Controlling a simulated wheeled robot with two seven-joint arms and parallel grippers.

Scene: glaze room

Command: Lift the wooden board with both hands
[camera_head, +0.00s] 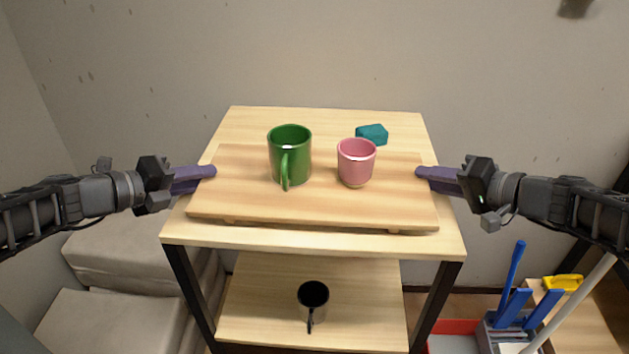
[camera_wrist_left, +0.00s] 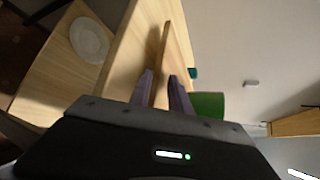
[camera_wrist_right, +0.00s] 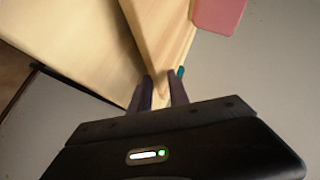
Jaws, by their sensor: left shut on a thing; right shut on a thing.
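The wooden board (camera_head: 320,208) lies level across the top of the wooden table, with small feet under its front edge. A green mug (camera_head: 290,152) and a pink cup (camera_head: 356,162) stand upright on it. My left gripper (camera_head: 212,171) is shut on the board's left edge; the left wrist view shows its fingers (camera_wrist_left: 161,80) on either side of the board. My right gripper (camera_head: 420,172) is shut on the right edge; its fingers (camera_wrist_right: 163,82) straddle the board in the right wrist view. I cannot tell whether the board is clear of the table.
A teal block (camera_head: 372,134) is at the back right, behind the pink cup. The table (camera_head: 240,236) has a lower shelf with a dark mug (camera_head: 313,300). Cushions (camera_head: 130,255) are at left; a caddy with blue-handled tools (camera_head: 510,320) is at right.

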